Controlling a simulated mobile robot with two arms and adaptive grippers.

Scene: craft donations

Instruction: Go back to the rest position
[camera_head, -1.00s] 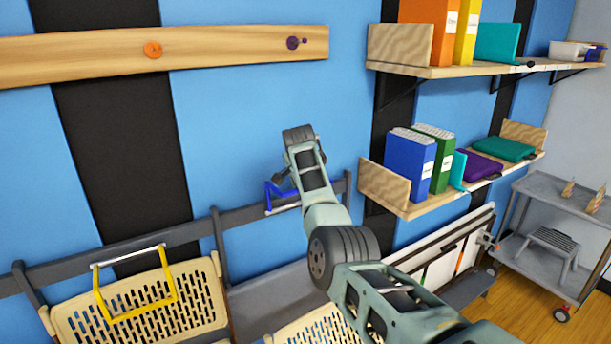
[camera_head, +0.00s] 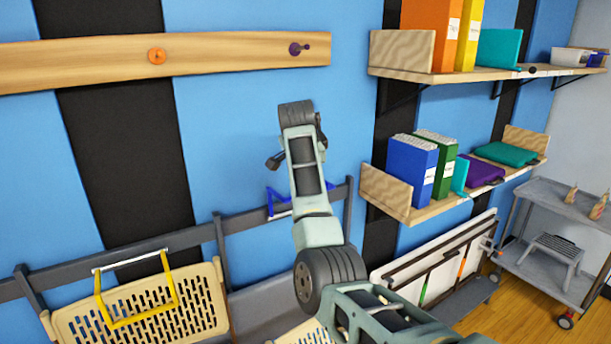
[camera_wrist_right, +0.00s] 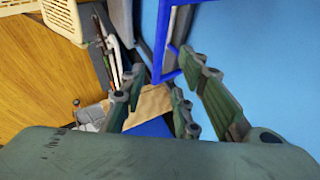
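My right arm comes in from the lower right in the head view. My right gripper (camera_head: 299,150) is raised in front of the blue wall, mostly hidden behind its own wrist, with dark finger parts showing on both sides. In the right wrist view its fingers (camera_wrist_right: 155,88) stand apart with nothing held between them. A blue frame-shaped handle (camera_head: 282,204) hangs at the grey rail, just below and behind the wrist; it also shows in the wrist view (camera_wrist_right: 160,45), close beyond the fingertips. My left gripper is not in view.
A wooden peg board (camera_head: 225,52) is above left. A yellow handle (camera_head: 136,316) hangs before a cream perforated basket (camera_head: 205,300). Shelves with binders (camera_head: 410,165) stand right, above a folded white panel (camera_head: 395,280). A grey cart (camera_head: 545,197) stands far right.

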